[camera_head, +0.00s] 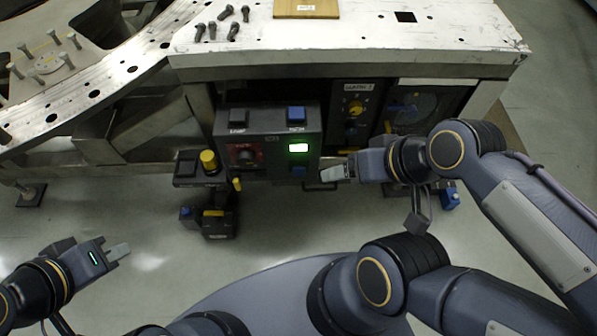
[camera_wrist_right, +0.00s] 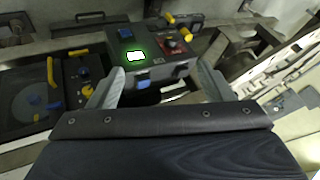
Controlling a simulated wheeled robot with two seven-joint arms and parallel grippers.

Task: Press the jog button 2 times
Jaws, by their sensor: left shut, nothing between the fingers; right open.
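The dark control box (camera_head: 268,135) hangs under the table's front edge in the head view. A square blue button (camera_head: 296,113) sits at its upper right, a lit green display (camera_head: 298,148) below that, and a smaller blue part (camera_head: 299,170) lower still. Which is the jog button I cannot read from the labels. My right gripper (camera_head: 338,172) is beside the box's lower right corner, open. In the right wrist view its fingers (camera_wrist_right: 160,88) frame the box and a blue button (camera_wrist_right: 143,84). My left gripper (camera_head: 120,250) is shut and empty, low at the left, away from the box.
Bolts (camera_head: 226,12) lie on the metal table (camera_head: 350,40).

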